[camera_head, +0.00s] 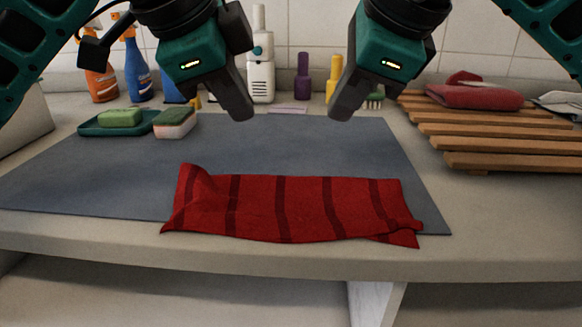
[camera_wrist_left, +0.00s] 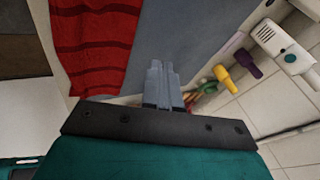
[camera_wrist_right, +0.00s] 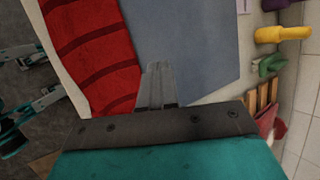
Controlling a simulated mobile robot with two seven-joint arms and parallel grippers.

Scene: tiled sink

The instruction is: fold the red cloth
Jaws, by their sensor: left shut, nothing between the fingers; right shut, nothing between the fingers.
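The red cloth (camera_head: 300,208) with dark stripes lies as a wide, short strip along the front edge of the grey-blue mat (camera_head: 90,165). Its left top corner is bunched up and its right lower corner is uneven. The cloth also shows in the left wrist view (camera_wrist_left: 95,45) and in the right wrist view (camera_wrist_right: 90,50). My left gripper (camera_head: 238,112) is shut and empty, above the mat behind the cloth. My right gripper (camera_head: 341,112) is shut and empty, also above the mat behind the cloth. Neither touches the cloth.
A green tray (camera_head: 90,130) with a green sponge stands at the back left, beside another sponge (camera_head: 174,124). Spray bottles (camera_head: 137,65) and small bottles line the tiled wall. A wooden slatted rack (camera_head: 480,140) with a folded red cloth (camera_head: 475,96) is at the right. The mat's middle is clear.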

